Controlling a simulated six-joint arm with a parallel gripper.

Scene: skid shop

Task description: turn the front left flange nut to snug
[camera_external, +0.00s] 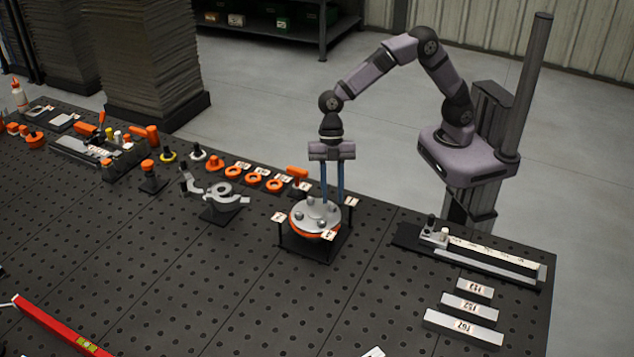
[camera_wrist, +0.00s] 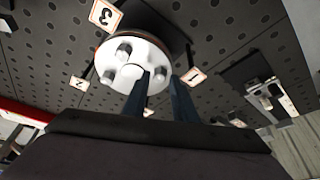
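The flange (camera_external: 316,216) is a pale round disc with an orange rim on a dark square stand, with several grey nuts on top. A nut at its front left shows in the external view (camera_external: 298,220). In the wrist view the flange (camera_wrist: 151,55) shows with nuts (camera_wrist: 124,50) on its face. My gripper (camera_external: 333,201) points down over the right back part of the flange, its two blue fingers apart. In the wrist view its fingertips (camera_wrist: 161,75) are close to a nut at the flange's edge; contact is unclear. The fingers hide part of the flange.
Numbered tags (camera_external: 351,202) stand around the flange stand. A grey clamp-like fixture (camera_external: 222,200) is to its left, with orange rings (camera_external: 256,179) behind. A long ruled fixture (camera_external: 480,250) and metal blocks (camera_external: 463,328) lie right. The bench in front is mostly clear.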

